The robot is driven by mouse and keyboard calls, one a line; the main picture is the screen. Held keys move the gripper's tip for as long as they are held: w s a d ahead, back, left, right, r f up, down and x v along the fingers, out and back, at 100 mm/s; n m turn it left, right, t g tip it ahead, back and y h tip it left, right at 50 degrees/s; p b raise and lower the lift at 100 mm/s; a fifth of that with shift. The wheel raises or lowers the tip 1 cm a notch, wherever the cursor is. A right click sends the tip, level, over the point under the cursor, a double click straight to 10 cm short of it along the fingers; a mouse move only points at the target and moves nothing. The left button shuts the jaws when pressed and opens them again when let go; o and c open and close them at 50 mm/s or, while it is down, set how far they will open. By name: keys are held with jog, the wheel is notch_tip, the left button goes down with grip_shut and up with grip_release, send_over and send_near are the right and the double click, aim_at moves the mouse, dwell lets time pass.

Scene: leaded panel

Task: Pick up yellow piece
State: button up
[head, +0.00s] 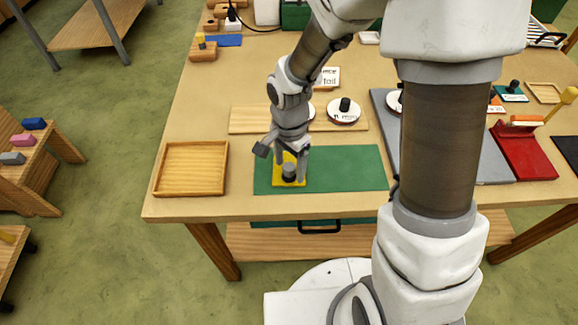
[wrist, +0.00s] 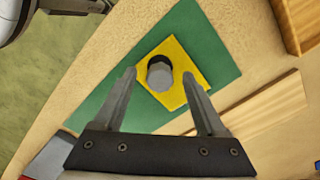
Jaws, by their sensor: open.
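The yellow piece (head: 289,181) is a flat yellow plate with a round grey-and-black knob on top. It lies on the left part of a green mat (head: 345,168) on the table. In the wrist view the yellow piece (wrist: 182,95) is between and beyond my finger ends, with its knob (wrist: 160,73) near the middle. My gripper (head: 291,160) is open and points down just above the piece, with the knob between the fingers in the picture. In the wrist view my gripper (wrist: 160,78) holds nothing. Contact with the knob cannot be told.
An empty wooden tray (head: 190,168) lies left of the green mat. A wooden board (head: 248,119) with round white knobbed pieces (head: 343,117) is behind it. A grey panel (head: 481,158) and a red block (head: 525,155) lie to the right. The table's front edge is close.

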aim_at(289, 165)
jog(key=shift+f, duration=0.3)
grip_shut()
jog(key=shift+r, duration=0.15)
notch_tip(289, 165, up, 4)
jog(key=shift+f, duration=0.1)
jog(key=w+d+r, duration=0.5)
jog(key=w+r, duration=0.2)
jog(key=w, duration=0.3)
jog(key=shift+w+d, duration=0.15)
jog(key=shift+w, duration=0.05)
jog(key=c, duration=0.7)
grip_release()
grip_shut()
